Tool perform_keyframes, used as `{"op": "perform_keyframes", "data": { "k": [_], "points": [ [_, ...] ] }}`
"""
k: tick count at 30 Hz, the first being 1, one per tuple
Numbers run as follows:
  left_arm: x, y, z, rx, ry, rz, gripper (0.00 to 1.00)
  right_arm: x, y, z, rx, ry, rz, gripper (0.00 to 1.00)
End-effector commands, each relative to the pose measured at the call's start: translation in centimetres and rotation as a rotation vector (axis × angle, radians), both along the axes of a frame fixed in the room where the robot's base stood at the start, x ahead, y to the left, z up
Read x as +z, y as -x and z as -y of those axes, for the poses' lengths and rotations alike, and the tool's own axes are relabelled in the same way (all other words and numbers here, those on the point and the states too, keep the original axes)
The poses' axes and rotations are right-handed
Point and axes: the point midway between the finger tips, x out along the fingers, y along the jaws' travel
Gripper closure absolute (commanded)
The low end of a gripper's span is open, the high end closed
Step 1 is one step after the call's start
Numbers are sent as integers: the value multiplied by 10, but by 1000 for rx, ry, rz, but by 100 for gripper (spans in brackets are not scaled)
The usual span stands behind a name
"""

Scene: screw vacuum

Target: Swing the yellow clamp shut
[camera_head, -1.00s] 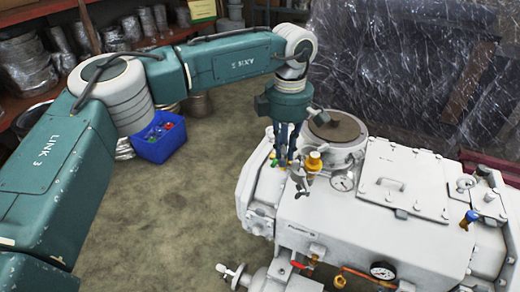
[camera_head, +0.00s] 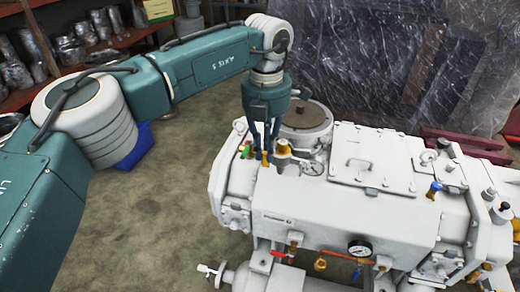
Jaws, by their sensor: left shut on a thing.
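The white vacuum pump (camera_head: 330,207) fills the right half of the view. My left gripper (camera_head: 267,148) points down over its left end, beside the round port. It is shut, with a small yellow piece at its fingertips, which I take to be the yellow clamp (camera_head: 266,159). The fingers hide part of the clamp, and its exact angle is too small to tell. A brass-yellow fitting (camera_head: 283,147) stands just right of the fingers. My right gripper is not in view.
A round port with a dark lid (camera_head: 304,115) stands close behind the gripper. A small gauge (camera_head: 312,168) is to its right and a green part (camera_head: 245,152) to its left. A blue bin (camera_head: 136,148) sits partly behind my left arm. The floor left of the pump is clear.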

Motion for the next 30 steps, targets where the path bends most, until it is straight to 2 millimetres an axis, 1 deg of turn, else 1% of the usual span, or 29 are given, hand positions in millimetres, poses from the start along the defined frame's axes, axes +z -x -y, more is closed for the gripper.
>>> {"op": "perform_keyframes", "data": {
  "k": [1,10,24,25,26,30],
  "points": [
    [0,2,2,18,-1,-5,100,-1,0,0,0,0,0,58],
    [0,3,6,103,0,-4,100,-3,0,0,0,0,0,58],
    [0,3,7,114,2,-4,100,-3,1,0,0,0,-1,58],
    [0,3,7,113,2,-4,83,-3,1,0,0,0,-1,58],
    [0,3,7,113,2,-4,78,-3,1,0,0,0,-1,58],
    [0,2,7,114,1,-3,78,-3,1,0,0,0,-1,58]
  ]
}}
